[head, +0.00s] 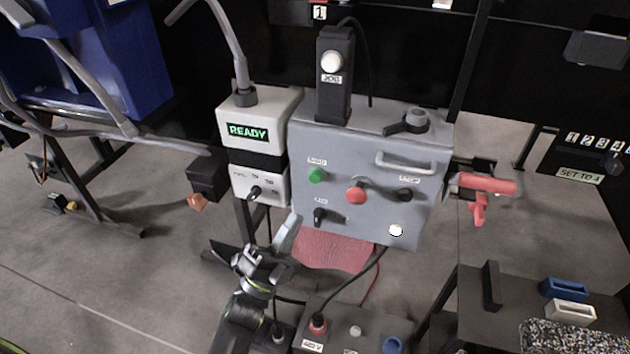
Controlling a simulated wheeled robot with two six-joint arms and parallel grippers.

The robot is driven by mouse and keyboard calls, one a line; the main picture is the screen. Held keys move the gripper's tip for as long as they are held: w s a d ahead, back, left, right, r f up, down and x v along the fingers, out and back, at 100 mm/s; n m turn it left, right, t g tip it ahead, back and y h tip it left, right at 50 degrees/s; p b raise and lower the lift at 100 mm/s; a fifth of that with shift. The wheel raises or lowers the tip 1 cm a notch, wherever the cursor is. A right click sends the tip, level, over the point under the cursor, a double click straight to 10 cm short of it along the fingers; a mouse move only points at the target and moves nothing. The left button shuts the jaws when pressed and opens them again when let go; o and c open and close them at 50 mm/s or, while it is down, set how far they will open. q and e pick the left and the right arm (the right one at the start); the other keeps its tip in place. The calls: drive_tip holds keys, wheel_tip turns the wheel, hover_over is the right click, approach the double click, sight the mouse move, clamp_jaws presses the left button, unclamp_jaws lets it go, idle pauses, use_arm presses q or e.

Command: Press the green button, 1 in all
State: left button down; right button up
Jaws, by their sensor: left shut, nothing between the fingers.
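The green button (316,175) is on the upper left of the grey control box's front (370,165), under a small label. My left gripper (291,222) is shut and empty. It is below and to the left of the green button, near the box's lower left edge, and its fingers point up. It appears apart from the button, which is fully visible; the exact depth gap is hard to judge. My right gripper is not in view.
A red button (355,195), a black button (405,195) and a black knob (320,215) share the box's front. A white unit (260,120) reading READY stands at its left. A red handle (485,184) sticks out at right. A lower box (340,338) carries more buttons.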

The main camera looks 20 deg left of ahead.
sight(315, 178)
use_arm(q)
drive_tip(key=shift+w, duration=0.1)
